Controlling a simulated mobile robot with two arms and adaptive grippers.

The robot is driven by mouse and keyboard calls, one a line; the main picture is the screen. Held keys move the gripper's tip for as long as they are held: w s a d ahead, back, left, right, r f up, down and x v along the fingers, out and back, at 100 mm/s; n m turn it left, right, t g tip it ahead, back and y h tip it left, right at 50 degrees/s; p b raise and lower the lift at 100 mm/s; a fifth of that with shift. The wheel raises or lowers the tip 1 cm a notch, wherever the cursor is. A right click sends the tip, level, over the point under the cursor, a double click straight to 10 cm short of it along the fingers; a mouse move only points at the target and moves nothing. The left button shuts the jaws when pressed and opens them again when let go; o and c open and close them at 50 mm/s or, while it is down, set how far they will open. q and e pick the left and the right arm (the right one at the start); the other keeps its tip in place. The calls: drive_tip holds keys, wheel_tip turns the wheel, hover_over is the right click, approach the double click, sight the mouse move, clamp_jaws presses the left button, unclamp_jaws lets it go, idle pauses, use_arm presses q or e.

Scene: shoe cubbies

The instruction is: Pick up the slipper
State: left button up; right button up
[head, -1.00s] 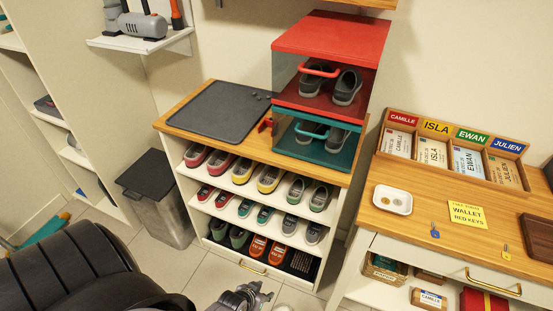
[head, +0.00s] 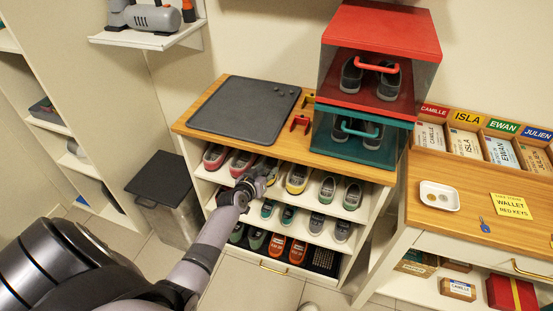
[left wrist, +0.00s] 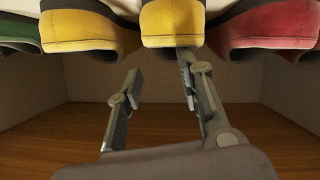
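No single slipper stands out; several coloured shoes stand on the cubby shelves. On the top shelf, a yellow shoe (head: 297,178) stands right of my left gripper (head: 246,186), with its neighbour partly hidden behind the gripper. In the left wrist view, which looks upside down, two yellow shoes (left wrist: 88,28) (left wrist: 172,24) show between a green shoe (left wrist: 18,32) and a red shoe (left wrist: 268,36). My left gripper (left wrist: 158,80) is open, with nothing between its fingers. One finger overlaps the edge of a yellow shoe; I cannot tell whether they touch. My right gripper is out of view.
Red (head: 381,42) and teal (head: 361,161) shoe boxes stand on the cubby top beside a grey mat (head: 245,108). A grey bin (head: 162,190) stands left of the cubby. A desk (head: 440,222) with name slots is at the right.

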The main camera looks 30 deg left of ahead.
sight(275, 165)
use_arm(q)
drive_tip(key=shift+x, duration=0.85)
drive_tip(key=shift+w+f+b, duration=0.25)
drive_tip(key=shift+w+b, duration=0.05)
drive_tip(key=shift+w, duration=0.25)
drive_tip(key=b+x, duration=0.1)
drive_tip(key=x, duration=0.3)
drive_tip(key=shift+d+f+b, duration=0.1)
drive_tip(key=shift+d+b, duration=0.05)
drive_tip(key=shift+b, duration=0.15)
drive_tip(key=shift+w, duration=0.1)
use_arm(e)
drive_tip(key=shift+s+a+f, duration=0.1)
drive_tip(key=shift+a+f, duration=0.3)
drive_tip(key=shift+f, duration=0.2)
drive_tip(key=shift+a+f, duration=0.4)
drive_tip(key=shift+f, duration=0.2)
use_arm(q)
drive_tip(key=c, duration=0.4)
clamp_jaws()
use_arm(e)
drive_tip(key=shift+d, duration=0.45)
